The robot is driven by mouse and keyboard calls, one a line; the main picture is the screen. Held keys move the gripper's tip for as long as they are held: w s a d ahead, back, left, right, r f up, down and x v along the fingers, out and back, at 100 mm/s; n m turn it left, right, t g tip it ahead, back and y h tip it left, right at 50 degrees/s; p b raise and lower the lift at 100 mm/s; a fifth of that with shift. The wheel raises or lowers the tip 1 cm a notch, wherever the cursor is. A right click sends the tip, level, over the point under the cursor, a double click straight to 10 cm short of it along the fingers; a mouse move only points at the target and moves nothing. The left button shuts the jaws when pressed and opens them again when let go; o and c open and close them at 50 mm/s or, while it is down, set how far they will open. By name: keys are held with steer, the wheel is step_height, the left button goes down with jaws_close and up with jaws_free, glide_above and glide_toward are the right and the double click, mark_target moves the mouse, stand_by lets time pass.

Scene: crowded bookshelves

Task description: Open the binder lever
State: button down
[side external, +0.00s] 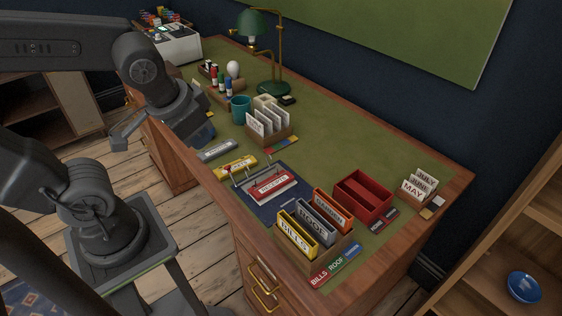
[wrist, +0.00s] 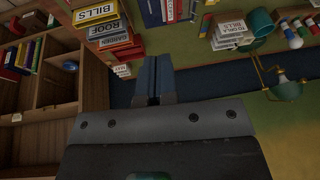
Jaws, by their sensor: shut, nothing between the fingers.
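A dark blue flat binder (side external: 262,206) lies open on the green desk top, with thin metal prongs standing up from it. A red-edged white pack labelled RECEIPTS (side external: 271,186) rests on it. The lever is too small to tell apart from the prongs. In the wrist view the red and white pack (wrist: 172,10) shows only partly at the top edge. My gripper (wrist: 154,95) is shut and empty, its two fingers together. In the side view it is largely hidden by my wrist, above the desk's front edge, left of the binder and apart from it.
Yellow BILLS (side external: 296,240), grey ROOF (side external: 318,223) and orange GARDEN (side external: 334,207) files stand in a holder right of the binder. A red divided box (side external: 362,196) is behind them.

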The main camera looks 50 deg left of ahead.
steer(key=c, duration=1.8)
jaws_free()
steer(key=r, duration=0.1)
steer(key=d+r+t+h, duration=0.1)
steer(key=r, duration=0.1)
steer(key=shift+o, duration=0.8)
steer(key=shift+w+r, duration=0.1)
steer(key=shift+w, duration=0.15)
steer(key=o, duration=0.6)
steer(key=w+a+f+n+g, duration=0.2)
steer(key=w+a+n, duration=0.3)
steer(key=w+a, duration=0.1)
steer(key=shift+w+f+g+h, duration=0.25)
steer(key=shift+w+g+h, duration=0.05)
steer(key=shift+o, duration=0.3)
steer(key=w+a+f+n+g, duration=0.1)
steer(key=w+a+f+n, duration=0.2)
steer(key=a+n, duration=0.1)
steer(key=shift+w+a+h, duration=0.15)
steer(key=shift+a+h, duration=0.25)
steer(key=shift+a, duration=0.2)
steer(key=w+a+f+n+g+h, duration=0.25)
steer(key=a+f+n, duration=0.55)
steer(key=a+f, duration=0.45)
steer(key=shift+t+h, duration=0.35)
steer(key=shift+t, duration=0.1)
steer(key=x, duration=1.2)
steer(key=shift+s+d, duration=0.2)
steer(key=shift+s, duration=0.15)
steer(key=shift+c, duration=0.2)
